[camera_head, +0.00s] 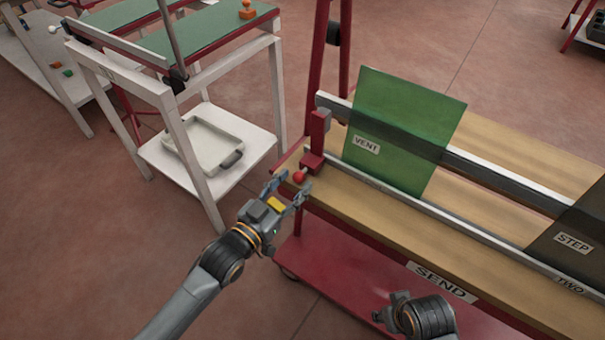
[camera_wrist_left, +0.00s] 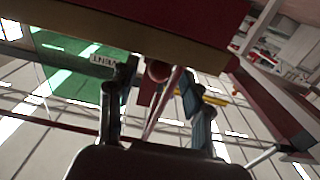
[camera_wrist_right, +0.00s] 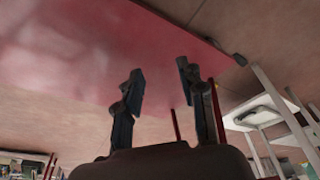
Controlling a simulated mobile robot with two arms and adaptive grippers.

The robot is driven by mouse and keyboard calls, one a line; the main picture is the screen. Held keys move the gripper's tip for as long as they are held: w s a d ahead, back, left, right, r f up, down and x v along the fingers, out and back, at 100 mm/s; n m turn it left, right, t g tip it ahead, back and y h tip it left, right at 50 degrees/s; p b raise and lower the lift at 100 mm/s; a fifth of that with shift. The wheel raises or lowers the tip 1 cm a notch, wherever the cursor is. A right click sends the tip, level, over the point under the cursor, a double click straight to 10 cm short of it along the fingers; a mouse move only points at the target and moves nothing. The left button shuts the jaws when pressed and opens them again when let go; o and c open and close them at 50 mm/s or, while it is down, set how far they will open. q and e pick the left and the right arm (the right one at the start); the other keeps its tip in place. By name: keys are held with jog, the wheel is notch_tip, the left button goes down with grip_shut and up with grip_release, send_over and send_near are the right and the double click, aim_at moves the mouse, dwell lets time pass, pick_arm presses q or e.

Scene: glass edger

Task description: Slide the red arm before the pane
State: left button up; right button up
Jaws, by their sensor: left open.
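The red arm (camera_head: 317,140) stands upright at the left end of the rail on the wooden bench, with a red ball knob (camera_head: 299,177) at its front. The green pane (camera_head: 402,128), labelled VENT, stands upright just right of the red arm. My left gripper (camera_head: 288,189) is open close to the knob, with its fingers to either side. In the left wrist view the knob (camera_wrist_left: 158,71) shows between the open fingers, apart from them. My right gripper (camera_wrist_right: 159,88) is open and empty, low beside the bench's red lower shelf.
A dark pane (camera_head: 572,240) labelled STEP stands farther right on the rail (camera_head: 450,215). The lower shelf (camera_head: 340,262) juts out below the bench top. A white stand (camera_head: 165,95) with a tray (camera_head: 203,143) is at the left. Open floor lies between.

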aim_at(303, 172)
pick_arm(q)
jog(key=shift+x, duration=2.25)
pick_arm(e)
jog(key=shift+w+v, duration=0.1)
jog(key=shift+v, duration=0.6)
jog(key=shift+w+v, duration=0.15)
jog(key=shift+v, duration=0.55)
pick_arm(q)
jog(key=shift+c, duration=0.2)
grip_shut()
pick_arm(e)
jog(key=shift+d+r, duration=0.1)
